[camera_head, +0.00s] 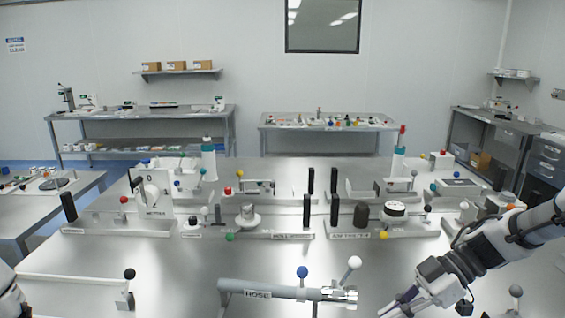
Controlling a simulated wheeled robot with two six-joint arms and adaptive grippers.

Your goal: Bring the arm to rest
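My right arm (490,245) comes in from the right edge over the steel table. My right gripper (400,305) is at the bottom edge, right of the grey hose-labelled tube, and appears apart from it. Its fingers point down and left and are partly cut off by the frame, so I cannot tell how far they are parted. Of my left arm only a white and black part shows at the lower left corner. My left gripper is out of the picture.
The labelled tube (262,289) with blue and white ball knobs lies at the front. A rail (70,280) with a black knob is front left. Fixtures, including a white upright panel (152,192) and a black-topped dial (394,209), line the table's middle. Bare steel (190,260) lies between.

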